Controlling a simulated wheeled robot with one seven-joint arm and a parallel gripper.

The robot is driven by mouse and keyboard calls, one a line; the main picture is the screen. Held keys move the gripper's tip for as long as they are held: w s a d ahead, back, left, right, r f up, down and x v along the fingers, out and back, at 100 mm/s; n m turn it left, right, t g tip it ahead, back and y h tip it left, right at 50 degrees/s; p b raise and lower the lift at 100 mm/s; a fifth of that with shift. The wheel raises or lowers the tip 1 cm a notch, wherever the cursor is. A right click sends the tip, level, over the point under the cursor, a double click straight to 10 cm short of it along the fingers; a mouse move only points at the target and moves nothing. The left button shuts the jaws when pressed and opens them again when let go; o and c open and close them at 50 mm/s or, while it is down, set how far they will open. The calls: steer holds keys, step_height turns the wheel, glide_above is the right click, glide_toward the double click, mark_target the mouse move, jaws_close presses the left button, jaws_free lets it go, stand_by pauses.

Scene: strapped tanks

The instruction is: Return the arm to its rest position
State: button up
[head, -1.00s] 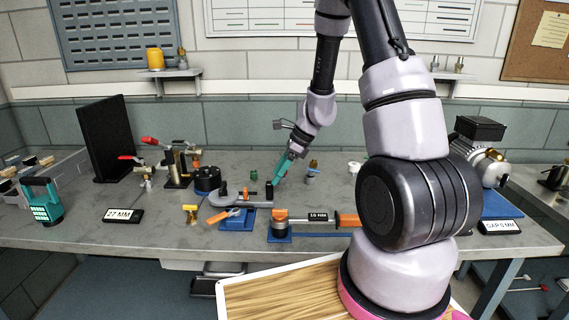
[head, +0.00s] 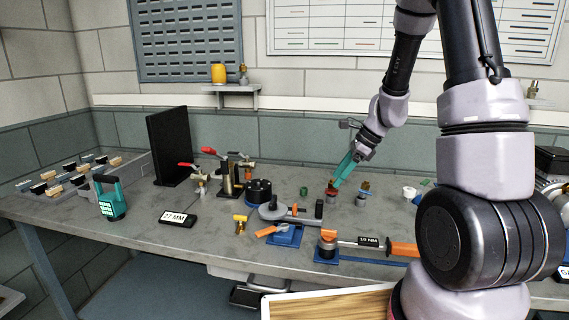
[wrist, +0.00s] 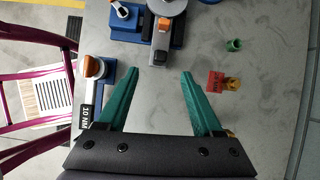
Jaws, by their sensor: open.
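My gripper (head: 343,174) has teal fingers and hangs low over the grey workbench (head: 170,240), tilted down to the left. In the wrist view my gripper (wrist: 172,78) is open, with only bare bench between its fingers. My arm reaches from the right side of the head view toward the back of the bench. A red fitting with brass (wrist: 222,83) lies to the right of the right finger. A torque tool labelled 10 NM (wrist: 92,85) is left of the left finger. Whether the fingertips touch anything cannot be told.
A green cap (head: 303,191) and a brass valve on a blue base (head: 363,192) stand near the gripper. A grey spanner-like fixture (head: 287,213), a black round holder (head: 259,192), a clamp stand (head: 229,178) and a black panel (head: 169,146) are farther left.

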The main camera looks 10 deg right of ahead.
steer(key=s+a+r+n+t, duration=0.1)
steer(key=s+r+n, duration=0.3)
steer(key=r, duration=0.4)
steer(key=s+a+r+n+t, duration=0.1)
steer(key=s+r+n, duration=0.25)
steer(key=r, duration=0.45)
steer(key=s+d+r+n+t+h, duration=0.2)
steer(key=s+r+n+t+h, duration=0.1)
steer(key=s+r+n, duration=0.6)
steer(key=s, duration=0.4)
steer(key=shift+d+r+h, duration=0.25)
steer(key=shift+d+h, duration=0.05)
